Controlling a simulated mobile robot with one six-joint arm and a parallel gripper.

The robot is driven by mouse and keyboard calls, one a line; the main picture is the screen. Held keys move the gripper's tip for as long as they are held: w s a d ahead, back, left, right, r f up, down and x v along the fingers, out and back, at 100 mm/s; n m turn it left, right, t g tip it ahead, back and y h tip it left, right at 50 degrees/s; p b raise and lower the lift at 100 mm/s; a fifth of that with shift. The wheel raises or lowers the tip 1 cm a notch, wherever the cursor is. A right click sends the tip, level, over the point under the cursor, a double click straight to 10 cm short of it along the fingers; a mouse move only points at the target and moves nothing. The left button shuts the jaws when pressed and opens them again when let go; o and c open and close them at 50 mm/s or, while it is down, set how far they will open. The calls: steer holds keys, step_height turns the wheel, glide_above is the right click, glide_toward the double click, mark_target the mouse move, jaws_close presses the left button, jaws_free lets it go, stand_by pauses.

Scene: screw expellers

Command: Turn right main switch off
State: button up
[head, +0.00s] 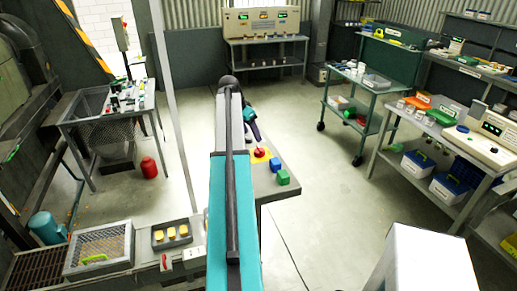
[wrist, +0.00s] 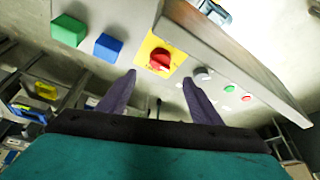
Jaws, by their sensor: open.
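A red rotary switch (wrist: 160,60) sits on a yellow plate (wrist: 176,56) on a grey panel in the wrist view. The switch also shows in the head view (head: 259,152), just right of my arm. Its exact handle angle is hard to tell. My gripper (wrist: 158,78) is open and empty. Its two fingers point toward the panel, one to each side of the switch in the picture, and appear apart from it. In the head view my arm hides part of the panel.
A green block (wrist: 68,30) and a blue block (wrist: 107,47) stand left of the switch. A grey knob (wrist: 202,74) and small green and red buttons (wrist: 246,98) lie to its right. A raised metal edge (wrist: 235,60) runs beside them.

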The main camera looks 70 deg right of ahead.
mark_target(259, 149)
steer(key=shift+p+x, duration=2.15)
steer(key=shift+x, duration=3.6)
steer(key=c, duration=1)
steer(key=shift+a, duration=0.25)
steer(key=shift+c, duration=0.2)
steer(key=shift+d, duration=0.2)
